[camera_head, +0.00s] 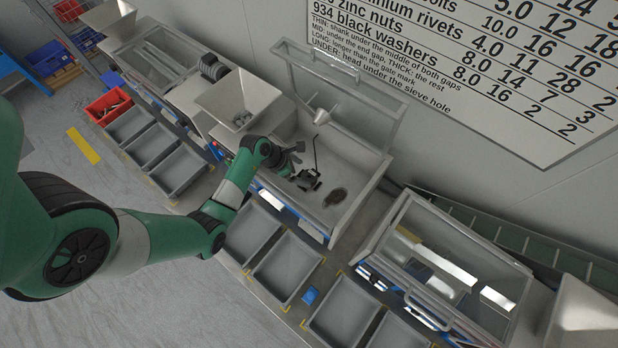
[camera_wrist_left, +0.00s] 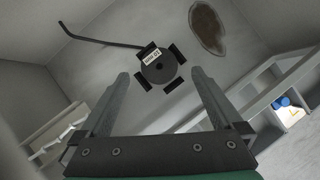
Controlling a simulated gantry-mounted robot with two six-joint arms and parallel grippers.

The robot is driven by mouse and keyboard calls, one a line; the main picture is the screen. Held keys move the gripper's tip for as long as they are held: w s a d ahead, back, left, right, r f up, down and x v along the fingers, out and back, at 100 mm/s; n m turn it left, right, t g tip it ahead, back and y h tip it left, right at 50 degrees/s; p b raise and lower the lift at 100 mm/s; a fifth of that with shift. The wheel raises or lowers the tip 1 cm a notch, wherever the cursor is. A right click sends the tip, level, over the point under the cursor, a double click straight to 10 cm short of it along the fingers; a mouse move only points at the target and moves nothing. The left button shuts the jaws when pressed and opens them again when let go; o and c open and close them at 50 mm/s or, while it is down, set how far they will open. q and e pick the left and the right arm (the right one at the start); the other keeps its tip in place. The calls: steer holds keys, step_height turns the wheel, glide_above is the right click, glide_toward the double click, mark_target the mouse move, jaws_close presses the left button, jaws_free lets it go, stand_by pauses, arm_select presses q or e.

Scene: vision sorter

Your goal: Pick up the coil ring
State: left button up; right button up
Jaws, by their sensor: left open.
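A dark round piece with a pale label, which looks like the coil ring (camera_wrist_left: 159,70), lies in the open sorter bay. Short black blocks sit around it, and a thin bent rod (camera_wrist_left: 100,40) stands beside it. In the head view the dark piece (camera_head: 308,182) is small, and its details cannot be told. My left gripper (camera_head: 297,158) reaches into the bay from the left. In the left wrist view its two fingers (camera_wrist_left: 158,76) are apart, with the round piece showing between and beyond their tips. Nothing is held. My right gripper is not in view.
A brown oval patch (camera_head: 336,197) marks the bay floor. Grey bins (camera_head: 287,268) line the front. A lidded sorter (camera_head: 450,275) stands right, a hopper (camera_head: 236,98) left.

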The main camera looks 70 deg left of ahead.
mark_target(308, 176)
arm_select(q)
steer(key=x, duration=0.2)
steer(key=b+x, duration=0.1)
steer(key=x, duration=0.1)
steer(key=shift+s+f+b, duration=0.15)
steer(key=shift+f+b, duration=0.15)
steer(key=shift+w+f, duration=0.2)
steer(key=shift+f, duration=0.05)
steer(key=shift+r, duration=0.1)
jaws_close()
steer(key=shift+r, duration=0.15)
steer(key=shift+r, duration=0.35)
step_height(308, 176, up, 3)
steer(key=shift+f+p, duration=0.1)
steer(key=shift+p, duration=0.7)
steer(key=s+d+r+p, duration=0.1)
steer(key=s+d+r, duration=0.2)
steer(key=s, duration=0.3)
steer(key=s+d+r+p, duration=0.2)
steer(key=s+d+r, duration=0.2)
steer(key=s+r, duration=0.2)
steer(key=shift+p, duration=0.3)
